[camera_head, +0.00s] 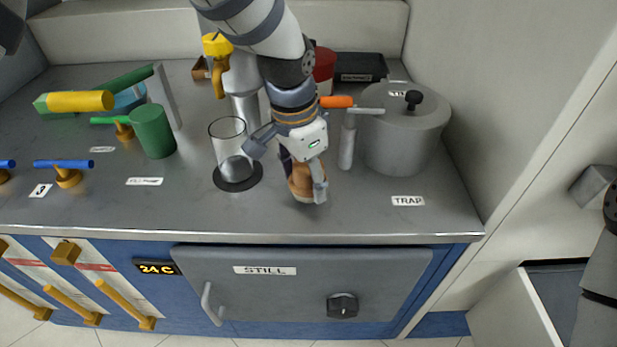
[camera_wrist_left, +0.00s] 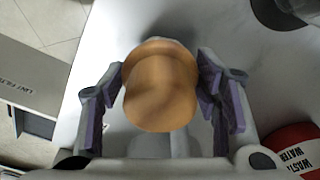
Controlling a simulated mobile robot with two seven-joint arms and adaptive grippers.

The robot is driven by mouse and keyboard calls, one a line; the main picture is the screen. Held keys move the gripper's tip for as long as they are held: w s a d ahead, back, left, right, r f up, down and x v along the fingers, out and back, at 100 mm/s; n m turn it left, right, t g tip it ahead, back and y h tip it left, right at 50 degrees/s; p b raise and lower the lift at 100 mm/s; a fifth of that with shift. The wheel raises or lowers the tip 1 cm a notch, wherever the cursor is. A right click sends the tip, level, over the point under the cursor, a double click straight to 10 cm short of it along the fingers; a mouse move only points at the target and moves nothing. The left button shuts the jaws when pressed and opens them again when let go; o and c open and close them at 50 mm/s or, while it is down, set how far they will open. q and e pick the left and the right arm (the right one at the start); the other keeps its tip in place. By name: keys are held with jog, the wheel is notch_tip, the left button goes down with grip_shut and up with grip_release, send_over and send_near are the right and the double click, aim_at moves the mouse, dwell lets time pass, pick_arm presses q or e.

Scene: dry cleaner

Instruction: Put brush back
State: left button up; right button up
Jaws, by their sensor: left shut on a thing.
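The brush (camera_head: 302,183) is a tan, rounded wooden piece, low over the grey counter near its front edge, left of the TRAP label. Whether its underside touches the counter I cannot tell. My left gripper (camera_head: 289,168) reaches down from the top and is shut on the brush. In the left wrist view the brush (camera_wrist_left: 160,85) fills the space between the fingers of the gripper (camera_wrist_left: 162,80), one on each side. The gripper hides part of the brush in the head view. My right gripper is not in view.
A clear glass cylinder (camera_head: 228,137) stands on a dark round pad (camera_head: 238,187) close left of my gripper. A grey lidded pot (camera_head: 405,135) stands to the right. A green cup (camera_head: 153,131) and blue valves (camera_head: 64,163) are left. Counter around the TRAP label (camera_head: 408,201) is clear.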

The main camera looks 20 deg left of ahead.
aim_at(299, 168)
pick_arm(q)
jog(key=shift+f, duration=0.75)
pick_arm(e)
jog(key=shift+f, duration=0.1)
pick_arm(q)
jog(key=shift+f, duration=0.1)
jog(key=shift+f, duration=0.1)
jog(key=o, duration=1.3)
jog(key=r, duration=0.8)
jog(key=s+a+r+p, duration=0.1)
jog(key=r, duration=0.3)
jog(key=shift+s+r, duration=0.1)
jog(key=shift+r, duration=0.1)
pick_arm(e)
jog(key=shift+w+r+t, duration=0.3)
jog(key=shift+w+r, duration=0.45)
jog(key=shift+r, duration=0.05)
pick_arm(q)
jog(key=shift+f, duration=0.1)
